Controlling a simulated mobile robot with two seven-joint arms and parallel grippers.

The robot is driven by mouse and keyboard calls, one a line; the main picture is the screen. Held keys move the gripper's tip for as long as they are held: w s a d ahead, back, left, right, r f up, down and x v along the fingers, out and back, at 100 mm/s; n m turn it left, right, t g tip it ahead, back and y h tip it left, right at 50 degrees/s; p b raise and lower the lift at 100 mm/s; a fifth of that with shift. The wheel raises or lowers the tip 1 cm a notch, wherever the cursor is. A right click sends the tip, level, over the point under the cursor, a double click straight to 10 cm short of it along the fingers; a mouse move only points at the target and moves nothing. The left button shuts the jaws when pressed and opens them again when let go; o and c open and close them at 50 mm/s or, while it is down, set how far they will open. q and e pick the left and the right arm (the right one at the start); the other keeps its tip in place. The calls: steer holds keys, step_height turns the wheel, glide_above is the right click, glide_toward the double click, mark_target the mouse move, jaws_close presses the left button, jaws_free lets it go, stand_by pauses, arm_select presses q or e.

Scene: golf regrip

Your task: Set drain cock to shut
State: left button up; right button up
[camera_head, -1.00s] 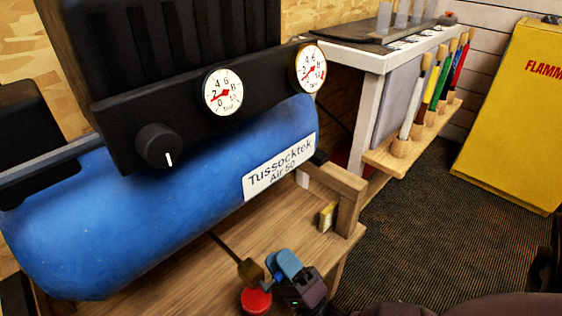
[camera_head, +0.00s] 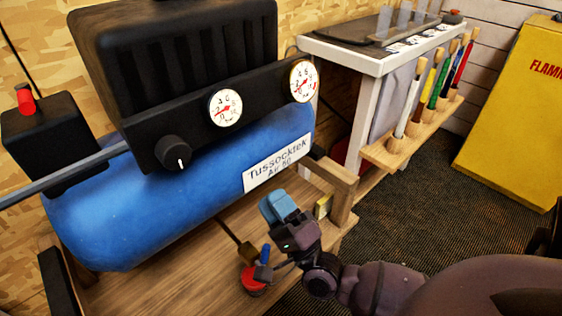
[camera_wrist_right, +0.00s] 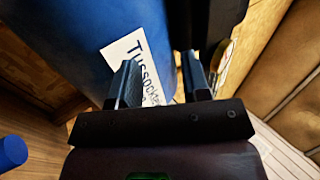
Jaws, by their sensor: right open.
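The drain cock sits low in front of the blue tank, at the end of a thin dark pipe. It shows a brass-brown block (camera_head: 246,251), a red round part (camera_head: 253,281) and a small upright blue piece (camera_head: 265,253). A blue cylinder end (camera_wrist_right: 11,151), probably that piece, shows at the left edge of the right wrist view. My right gripper (camera_head: 277,206) is above and right of the cock, apart from it. Its two fingers (camera_wrist_right: 160,74) stand apart with nothing between them, pointing at the tank's label. My left gripper is out of view.
The blue compressor tank (camera_head: 150,215) rests on a wooden stand (camera_head: 165,275), with a wooden post (camera_head: 342,200) right of my gripper. A dark knob (camera_head: 173,152) and two gauges are above. A rack of brushes (camera_head: 415,120) and a yellow cabinet (camera_head: 515,110) stand at right.

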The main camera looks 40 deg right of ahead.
arm_select(q)
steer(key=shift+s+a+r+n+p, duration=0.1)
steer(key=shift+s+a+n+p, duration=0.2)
steer(key=shift+p, duration=0.4)
arm_select(e)
step_height(320, 180, up, 5)
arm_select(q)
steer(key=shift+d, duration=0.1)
